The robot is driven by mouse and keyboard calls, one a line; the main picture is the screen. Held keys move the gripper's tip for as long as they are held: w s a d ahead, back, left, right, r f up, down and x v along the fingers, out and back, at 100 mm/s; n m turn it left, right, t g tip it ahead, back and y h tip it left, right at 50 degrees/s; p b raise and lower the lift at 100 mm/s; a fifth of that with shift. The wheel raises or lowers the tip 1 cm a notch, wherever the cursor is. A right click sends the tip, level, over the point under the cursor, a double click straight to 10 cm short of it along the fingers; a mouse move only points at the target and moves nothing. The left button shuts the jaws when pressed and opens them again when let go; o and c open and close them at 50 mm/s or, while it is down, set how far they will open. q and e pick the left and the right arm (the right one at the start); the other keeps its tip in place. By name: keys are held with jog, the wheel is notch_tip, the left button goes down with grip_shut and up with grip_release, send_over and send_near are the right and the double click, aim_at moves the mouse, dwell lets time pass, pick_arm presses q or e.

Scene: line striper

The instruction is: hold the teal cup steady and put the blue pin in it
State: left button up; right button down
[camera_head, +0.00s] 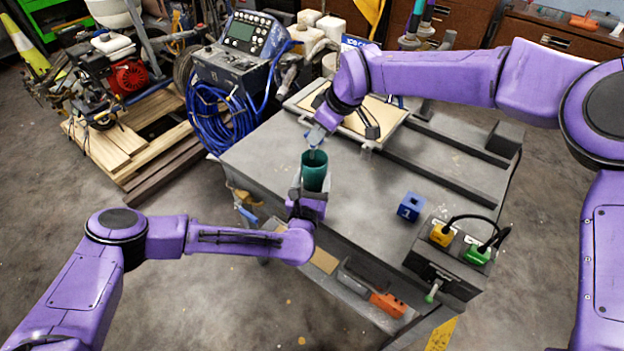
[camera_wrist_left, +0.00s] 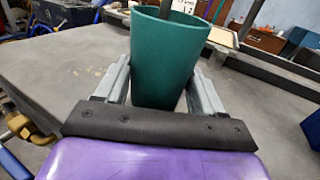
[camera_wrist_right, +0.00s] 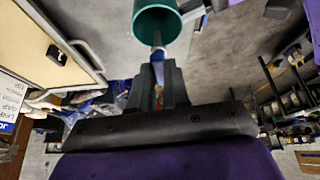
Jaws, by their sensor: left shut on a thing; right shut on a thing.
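The teal cup (camera_head: 314,172) stands upright at the table's near left edge. My left gripper (camera_head: 310,190) is shut on it from the near side; in the left wrist view the two fingers press the cup (camera_wrist_left: 166,62) from both sides. My right gripper (camera_head: 316,138) is above the cup, pointing down, shut on the blue pin (camera_head: 314,156). In the right wrist view the pin (camera_wrist_right: 157,53) sticks out from the fingertips toward the cup's mouth (camera_wrist_right: 172,12). In the left wrist view a dark narrow shaft shows at the cup's rim. The pin's lower end is hard to see.
A blue block (camera_head: 409,207) marked 1 sits on the grey table (camera_head: 250,157) right of the cup. A dark box (camera_head: 445,262) with yellow and green plugs stands at the near right corner. A framed tray (camera_head: 390,117) lies behind. The tabletop between cup and block is clear.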

jog(key=shift+f, duration=0.85)
jog(key=c, duration=1)
grip_release()
jog(key=shift+r, duration=0.1)
jog(key=v, duration=1.1)
jog(key=shift+d+r, duration=0.2)
jog(key=shift+r, duration=0.15)
